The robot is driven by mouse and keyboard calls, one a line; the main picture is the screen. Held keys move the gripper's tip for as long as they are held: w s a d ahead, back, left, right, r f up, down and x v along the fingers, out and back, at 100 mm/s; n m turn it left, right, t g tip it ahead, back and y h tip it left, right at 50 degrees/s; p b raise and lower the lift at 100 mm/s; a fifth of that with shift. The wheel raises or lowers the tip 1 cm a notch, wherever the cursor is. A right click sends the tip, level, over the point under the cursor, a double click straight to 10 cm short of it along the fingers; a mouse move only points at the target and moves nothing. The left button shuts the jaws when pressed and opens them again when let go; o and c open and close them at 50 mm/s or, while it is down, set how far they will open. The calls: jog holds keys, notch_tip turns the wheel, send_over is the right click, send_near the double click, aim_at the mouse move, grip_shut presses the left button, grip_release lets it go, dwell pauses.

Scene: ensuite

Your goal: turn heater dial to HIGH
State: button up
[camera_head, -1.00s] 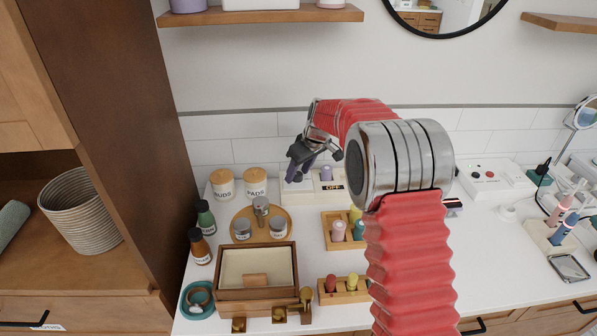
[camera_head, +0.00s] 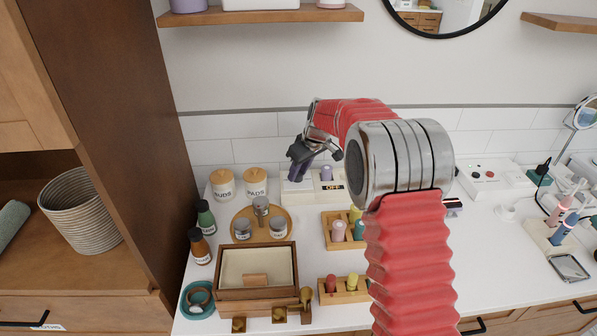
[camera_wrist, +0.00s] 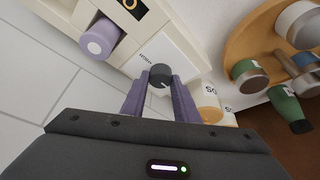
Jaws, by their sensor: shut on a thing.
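The heater is a cream-white unit (camera_head: 309,192) against the back wall, with a lilac cylinder (camera_head: 326,173) on it and a dark display reading OFF (camera_head: 333,187). In the wrist view the heater (camera_wrist: 178,38) shows its dark round dial (camera_wrist: 159,75) with a short pale pointer line, near small print. My gripper (camera_wrist: 159,84) has its two purple fingers on either side of the dial and is shut on it. In the head view my gripper (camera_head: 298,170) reaches down to the heater's left part, and the fingers hide the dial.
Two lidded jars, BUDS (camera_head: 223,184) and PADS (camera_head: 255,182), stand just left of the heater. A round wooden tray (camera_head: 243,217) with small jars and a wooden rack (camera_head: 338,241) with bottles are in front. The counter at right centre is mostly clear.

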jog(key=shift+m, duration=0.4)
jog(key=m+h, duration=0.1)
jog(key=m, duration=0.2)
jog(key=m+t+h, duration=0.1)
jog(key=m, duration=0.2)
jog(key=shift+a, duration=0.2)
jog(key=m+h, duration=0.1)
jog(key=m, duration=0.2)
jog(key=m+h, duration=0.2)
jog(key=m, duration=0.2)
jog(key=shift+a, duration=0.15)
jog(key=m+g+h, duration=0.1)
jog(key=m, duration=0.2)
jog(key=m+g+h, duration=0.1)
jog(key=m, duration=0.3)
jog(key=shift+w+a+g, duration=0.15)
jog(key=shift+g, duration=0.15)
jog(key=m+g, duration=0.1)
jog(key=m, duration=0.2)
jog(key=shift+w+m, duration=0.1)
jog(key=shift+m, duration=0.3)
jog(key=shift+m+g, duration=0.5)
jog(key=shift+m, duration=0.4)
jog(key=shift+m+g, duration=0.4)
jog(key=shift+m, duration=0.5)
jog(key=o, duration=1.1)
jog(key=shift+c, duration=0.2)
